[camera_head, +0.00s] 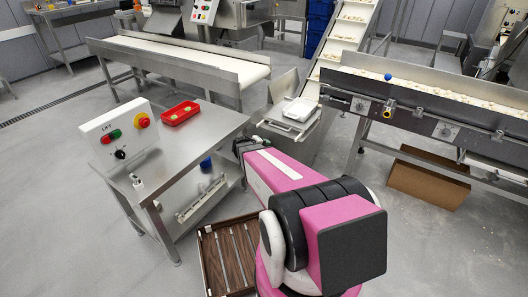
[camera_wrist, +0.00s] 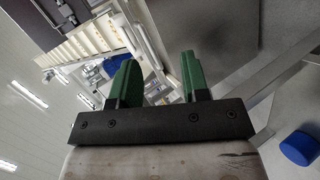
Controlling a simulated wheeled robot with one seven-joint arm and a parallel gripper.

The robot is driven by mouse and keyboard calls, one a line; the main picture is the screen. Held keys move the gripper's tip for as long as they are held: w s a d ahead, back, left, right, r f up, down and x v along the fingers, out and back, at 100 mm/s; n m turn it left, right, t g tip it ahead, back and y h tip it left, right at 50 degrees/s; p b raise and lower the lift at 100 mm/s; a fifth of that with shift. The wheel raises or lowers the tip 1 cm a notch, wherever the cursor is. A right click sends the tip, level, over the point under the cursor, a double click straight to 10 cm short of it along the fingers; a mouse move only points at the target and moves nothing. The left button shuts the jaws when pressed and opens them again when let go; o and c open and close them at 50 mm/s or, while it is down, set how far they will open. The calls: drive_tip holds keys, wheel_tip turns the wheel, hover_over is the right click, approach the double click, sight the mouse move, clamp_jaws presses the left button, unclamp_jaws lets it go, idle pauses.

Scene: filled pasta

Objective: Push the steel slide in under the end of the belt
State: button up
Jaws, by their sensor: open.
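A steel slide-like piece (camera_head: 283,88) stands tilted at the foot of the inclined conveyor, beside a white block (camera_head: 299,109); I cannot tell for certain that it is the slide. The right belt (camera_head: 440,96) carries pasta pieces, and its near end lies to the right of that piece. The white left belt (camera_head: 190,57) ends to its left. My gripper (camera_head: 243,148) is at the right edge of the steel table, below and left of the steel piece. In the wrist view my gripper (camera_wrist: 158,65) has its green fingers apart, with nothing visible between them.
The steel table (camera_head: 222,121) holds a red tray (camera_head: 180,113) and a button box (camera_head: 120,134). A slatted brown crate (camera_head: 229,256) is on the floor. A cardboard box (camera_head: 428,180) lies under the right belt. A blue round thing (camera_wrist: 300,148) shows at the wrist view's right.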

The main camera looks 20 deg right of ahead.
drive_tip(key=shift+s+a+r+m+g+y, duration=0.25)
drive_tip(key=shift+s+a+g+y, duration=0.1)
drive_tip(key=shift+s, duration=0.5)
drive_tip(key=shift+s+a+r+m+g+y, duration=0.25)
drive_tip(key=shift+s+a+m+g+y, duration=0.05)
drive_tip(key=shift+s, duration=0.5)
drive_tip(key=shift+s+a+r+m+g+y, duration=0.25)
drive_tip(key=shift+s+a+g+y, duration=0.1)
drive_tip(key=shift+s, duration=0.5)
